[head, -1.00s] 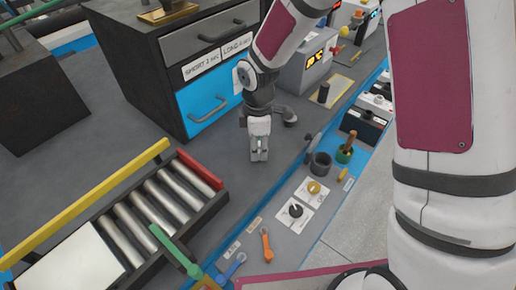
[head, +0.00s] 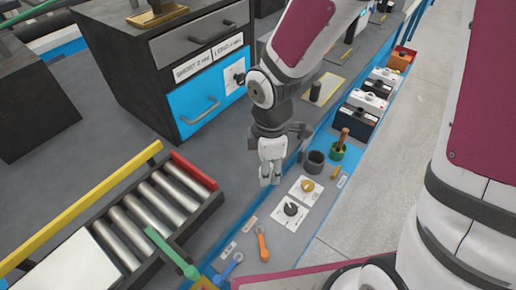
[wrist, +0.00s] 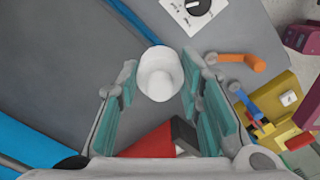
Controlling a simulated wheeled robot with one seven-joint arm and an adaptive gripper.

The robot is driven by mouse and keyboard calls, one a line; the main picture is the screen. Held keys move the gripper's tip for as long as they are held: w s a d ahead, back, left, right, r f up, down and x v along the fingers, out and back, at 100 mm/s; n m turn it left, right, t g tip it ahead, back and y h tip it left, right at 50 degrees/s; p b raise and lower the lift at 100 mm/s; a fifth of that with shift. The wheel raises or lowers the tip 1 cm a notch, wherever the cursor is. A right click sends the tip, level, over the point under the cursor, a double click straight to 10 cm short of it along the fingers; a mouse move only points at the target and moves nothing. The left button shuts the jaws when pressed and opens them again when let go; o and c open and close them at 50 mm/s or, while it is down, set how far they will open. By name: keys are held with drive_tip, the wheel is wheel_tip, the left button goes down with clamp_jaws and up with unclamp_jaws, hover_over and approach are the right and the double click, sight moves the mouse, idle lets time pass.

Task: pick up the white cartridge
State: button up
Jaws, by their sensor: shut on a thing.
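My gripper (head: 270,178) hangs pointing down over the grey bench, left of the dial cards. In the wrist view its teal-padded fingers (wrist: 160,98) stand on either side of a white cartridge (wrist: 158,78) with a rounded end, and the gripper is shut on it. In the head view the white fingers mostly hide the cartridge, and the height of its lower end above the bench is hard to tell.
A roller conveyor with a red end bar (head: 194,171) stands at lower left. A drawer cabinet (head: 130,80) is behind. Bare bench lies between cabinet and conveyor.

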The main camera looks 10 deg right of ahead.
drive_tip(key=s+d+r+p, duration=0.1)
drive_tip(key=s+r+p, duration=0.3)
drive_tip(key=r+p, duration=0.2)
drive_tip(key=shift+s+r, duration=0.2)
drive_tip(key=shift+s, duration=0.05)
idle(1.1)
